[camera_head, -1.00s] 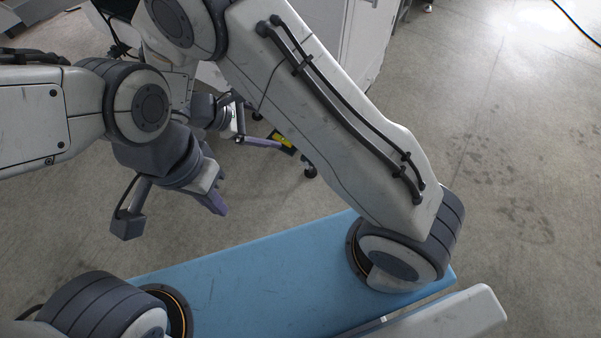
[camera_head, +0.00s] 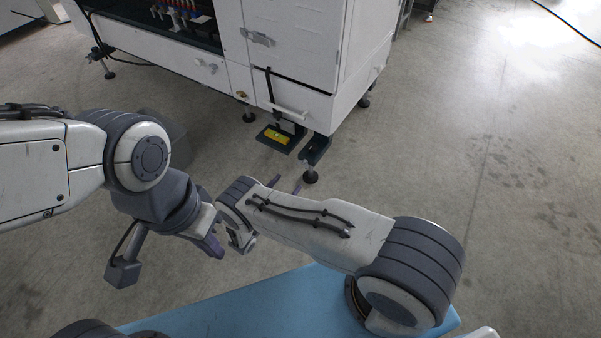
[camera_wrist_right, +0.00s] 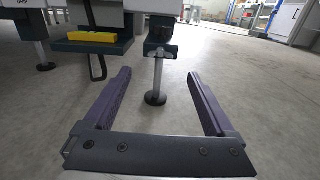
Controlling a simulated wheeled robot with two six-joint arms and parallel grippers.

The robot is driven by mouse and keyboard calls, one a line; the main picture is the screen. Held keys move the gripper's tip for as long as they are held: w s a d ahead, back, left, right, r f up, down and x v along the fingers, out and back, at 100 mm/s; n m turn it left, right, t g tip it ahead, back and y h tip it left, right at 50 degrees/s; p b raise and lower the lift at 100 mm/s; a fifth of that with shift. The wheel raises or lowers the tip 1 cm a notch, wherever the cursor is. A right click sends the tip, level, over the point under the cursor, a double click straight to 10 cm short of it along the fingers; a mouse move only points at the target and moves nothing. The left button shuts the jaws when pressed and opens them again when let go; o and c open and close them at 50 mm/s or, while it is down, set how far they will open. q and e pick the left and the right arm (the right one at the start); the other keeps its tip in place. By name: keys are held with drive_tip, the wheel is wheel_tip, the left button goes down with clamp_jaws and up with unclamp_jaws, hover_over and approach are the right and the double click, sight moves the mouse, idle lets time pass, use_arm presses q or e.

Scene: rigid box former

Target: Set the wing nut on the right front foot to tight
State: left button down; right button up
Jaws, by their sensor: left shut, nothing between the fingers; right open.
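The right front foot (camera_head: 311,176) of the white machine has a dark round pad on the floor under a dark bracket. In the right wrist view its pale stem and pad (camera_wrist_right: 156,97) appear between my fingers, farther ahead. A small metallic part (camera_wrist_right: 160,50) sits at the top of the stem; I cannot tell whether it is the wing nut or how it is turned. My right gripper (camera_wrist_right: 158,76) is open and empty; in the head view its purple tips (camera_head: 285,184) show just left of the foot. My left gripper (camera_head: 213,245) is shut and empty, away from the machine.
The white machine (camera_head: 290,60) stands above the foot. A yellow block (camera_head: 276,137) sits on a dark ledge left of the foot. Another foot (camera_head: 249,116) stands farther left. The grey floor to the right is clear.

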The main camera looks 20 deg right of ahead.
sight(303, 164)
drive_tip(key=b+x, duration=0.2)
drive_tip(key=x, duration=0.7)
drive_tip(key=shift+b, duration=0.35)
drive_tip(key=shift+w+d, duration=0.1)
drive_tip(key=shift+c, duration=0.3)
drive_tip(key=c, duration=1.3)
